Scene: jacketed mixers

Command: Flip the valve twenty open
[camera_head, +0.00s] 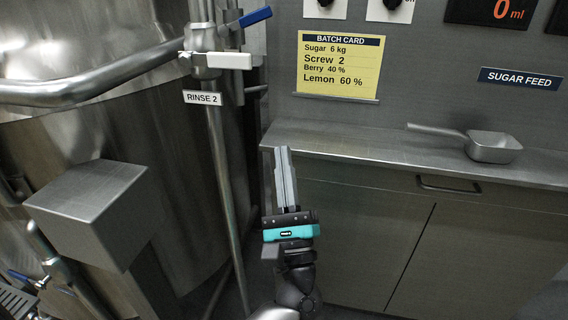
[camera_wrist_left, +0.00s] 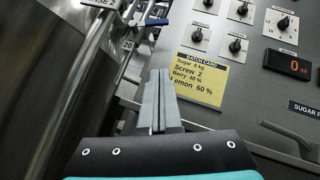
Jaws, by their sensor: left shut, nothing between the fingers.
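A valve with a blue lever handle (camera_head: 255,17) shows at the top of the head view, on piping behind the nearer pipe; the handle points right and slightly up. In the left wrist view a small tag reading 20 (camera_wrist_left: 127,44) sits on the piping, close to a blue handle (camera_wrist_left: 157,22). I cannot read that tag in the head view. My left gripper (camera_head: 283,150) is shut and empty, pointing up in front of the counter, below and apart from the valve. It also shows in the left wrist view (camera_wrist_left: 158,75). My right gripper is not in view.
A nearer pipe carries a white-handled valve (camera_head: 228,60) and a RINSE 2 label (camera_head: 202,98). A steel tank (camera_head: 90,125) and a grey box (camera_head: 88,205) stand left. A counter (camera_head: 350,150) with a scoop (camera_head: 493,147) lies right, under a yellow batch card (camera_head: 339,65).

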